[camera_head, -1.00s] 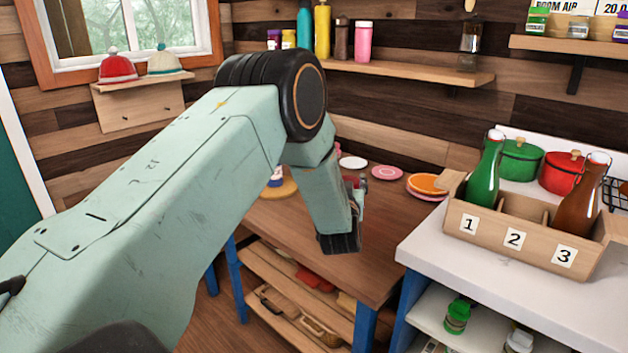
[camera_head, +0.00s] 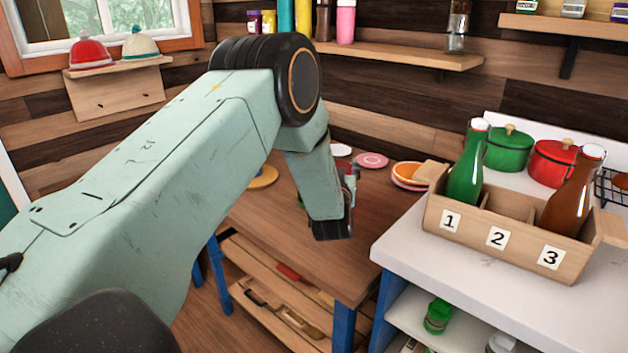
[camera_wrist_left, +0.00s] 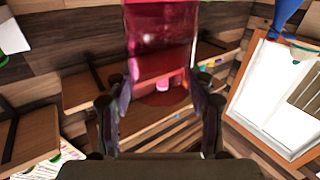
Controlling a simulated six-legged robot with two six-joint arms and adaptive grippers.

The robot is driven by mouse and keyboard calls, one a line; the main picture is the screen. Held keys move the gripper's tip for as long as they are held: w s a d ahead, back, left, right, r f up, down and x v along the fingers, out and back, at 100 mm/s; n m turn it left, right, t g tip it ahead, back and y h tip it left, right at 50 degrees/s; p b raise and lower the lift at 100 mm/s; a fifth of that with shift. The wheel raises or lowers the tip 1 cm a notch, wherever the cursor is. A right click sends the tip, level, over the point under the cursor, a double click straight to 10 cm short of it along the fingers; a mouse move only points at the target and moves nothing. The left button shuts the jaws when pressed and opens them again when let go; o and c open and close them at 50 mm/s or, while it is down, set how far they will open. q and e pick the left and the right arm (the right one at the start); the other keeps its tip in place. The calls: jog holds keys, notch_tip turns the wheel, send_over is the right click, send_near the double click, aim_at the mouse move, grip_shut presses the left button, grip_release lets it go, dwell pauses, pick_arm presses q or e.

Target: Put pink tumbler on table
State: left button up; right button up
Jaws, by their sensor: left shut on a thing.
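The pink tumbler (camera_wrist_left: 160,35), see-through and deep pink, fills the upper middle of the left wrist view. My left gripper (camera_wrist_left: 160,88) is shut on it, with a finger on each side. In the head view my left gripper (camera_head: 351,176) is mostly hidden behind my own forearm, over the brown wooden table (camera_head: 282,232), and the tumbler cannot be made out clearly. I cannot tell whether it touches the tabletop. My right gripper is not in view.
Plates, one pink (camera_head: 371,160) and one orange (camera_head: 407,171), lie at the table's back. A white counter (camera_head: 475,270) on the right bears a numbered wooden crate (camera_head: 470,232) with bottles, and pots behind. The table's front part looks bare.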

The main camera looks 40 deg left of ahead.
pick_arm(q)
jog(key=f, duration=0.4)
jog(key=w+f, duration=0.1)
jog(key=f, duration=0.1)
jog(key=shift+a+b, duration=0.3)
jog(key=shift+b, duration=0.1)
jog(key=shift+s+d+f+b, duration=0.2)
jog(key=shift+s+f, duration=0.1)
jog(key=shift+f, duration=0.15)
jog(key=shift+s+d+f+b, duration=0.15)
jog(key=shift+s+f, duration=0.15)
jog(key=shift+f, duration=0.15)
jog(key=shift+a+f, duration=0.15)
jog(key=shift+f, duration=0.2)
jog(key=shift+w+a+f, duration=0.15)
jog(key=shift+w+f, duration=0.2)
jog(key=shift+w, duration=0.15)
jog(key=o, duration=1.3)
jog(key=shift+s+r, duration=0.3)
jog(key=shift+s, duration=0.05)
jog(key=shift+c, duration=0.2)
jog(key=shift+w+f, duration=0.25)
jog(key=p+v, duration=0.1)
jog(key=v, duration=1.1)
jog(key=shift+r+p, duration=0.25)
jog(key=shift+p, duration=0.15)
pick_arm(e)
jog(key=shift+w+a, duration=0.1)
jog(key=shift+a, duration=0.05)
